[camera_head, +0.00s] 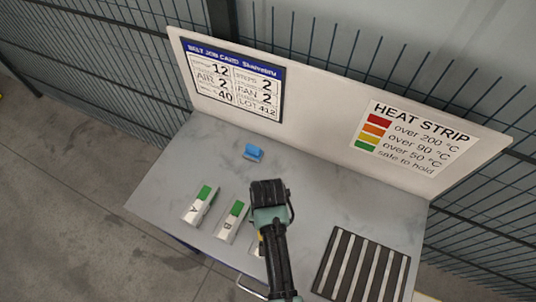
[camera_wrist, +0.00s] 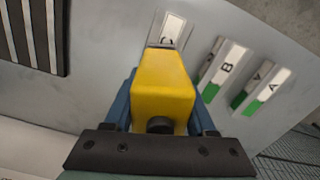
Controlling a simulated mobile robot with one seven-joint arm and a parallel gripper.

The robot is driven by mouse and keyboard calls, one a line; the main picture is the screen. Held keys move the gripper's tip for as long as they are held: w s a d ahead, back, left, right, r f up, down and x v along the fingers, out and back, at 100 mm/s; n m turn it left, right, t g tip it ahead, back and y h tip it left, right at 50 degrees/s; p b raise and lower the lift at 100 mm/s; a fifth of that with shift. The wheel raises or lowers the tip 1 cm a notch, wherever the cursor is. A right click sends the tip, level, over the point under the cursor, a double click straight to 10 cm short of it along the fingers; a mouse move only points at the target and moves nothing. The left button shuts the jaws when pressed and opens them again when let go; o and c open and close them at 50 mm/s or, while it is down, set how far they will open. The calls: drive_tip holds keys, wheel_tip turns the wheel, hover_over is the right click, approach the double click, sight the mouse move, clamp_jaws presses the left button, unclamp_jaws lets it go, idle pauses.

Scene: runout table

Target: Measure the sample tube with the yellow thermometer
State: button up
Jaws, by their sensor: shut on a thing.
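My gripper (camera_wrist: 163,100) is shut on the yellow thermometer (camera_wrist: 163,82), its blue fingers on either side of it. The thermometer's far end overlaps the lower part of a pale piece marked C (camera_wrist: 171,27) in the wrist view; I cannot tell whether they touch. Pieces marked B (camera_head: 232,222) and A (camera_head: 200,205) lie left of my gripper in the head view, each with a green strip. In the head view my arm hides most of the thermometer and of C. Any strip on C is hidden, as is any thermometer reading.
A small blue block (camera_head: 253,152) stands farther back on the grey table (camera_head: 165,180). A black-and-silver slatted rack (camera_head: 362,265) lies at the right. A back board (camera_head: 320,105) carries a job card (camera_head: 228,82) and a heat strip chart (camera_head: 415,137). The table's back right is clear.

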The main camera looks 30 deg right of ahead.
drive_tip(key=shift+r+p, duration=3.55)
drive_tip(key=shift+p, duration=0.15)
drive_tip(key=shift+f, duration=0.1)
drive_tip(key=shift+w+a+f+b, duration=0.1)
drive_tip(key=shift+b, duration=0.2)
drive_tip(key=w+a+f+n+b, duration=0.3)
drive_tip(key=a+n+b, duration=0.4)
drive_tip(key=a+b, duration=0.4)
drive_tip(key=b, duration=0.3)
drive_tip(key=shift+b, duration=0.3)
